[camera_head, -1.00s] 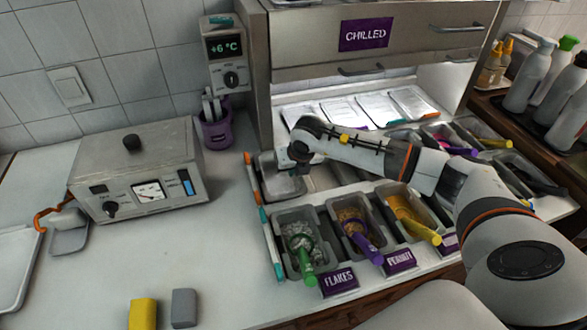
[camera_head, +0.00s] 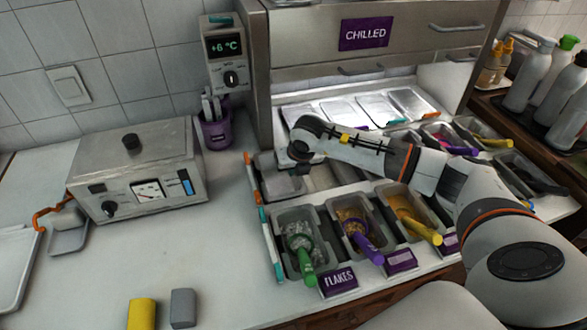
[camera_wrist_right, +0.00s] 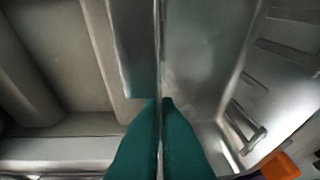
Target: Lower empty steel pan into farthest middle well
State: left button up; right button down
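The empty steel pan (camera_head: 284,187) is at the left end of the row behind the topping pans, partly hidden by my right arm. My right gripper (camera_head: 299,158) is at the pan's far right side. In the right wrist view its teal fingers (camera_wrist_right: 161,135) are closed about a thin steel wall (camera_wrist_right: 158,60), which looks like the pan's rim. The pan's underside is hidden, so I cannot tell whether it is seated in a well. An open well area (camera_head: 324,178) shows to its right, partly under my arm. My left gripper is not in view.
In front stand pans of flakes (camera_head: 297,238), peanuts (camera_head: 352,222) and a yellow topping (camera_head: 408,212), with scoops. The chilled cabinet (camera_head: 290,45) stands behind. The counter at left (camera_head: 215,240) is mostly clear.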

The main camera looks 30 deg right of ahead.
jog(key=shift+f+b, duration=0.7)
dwell(0.6)
jog(key=c, duration=1.2)
grip_release()
jog(key=shift+r, duration=0.1)
jog(key=shift+r+p, duration=2.1)
jog(key=shift+r, duration=1.8)
jog(key=shift+r, duration=0.1)
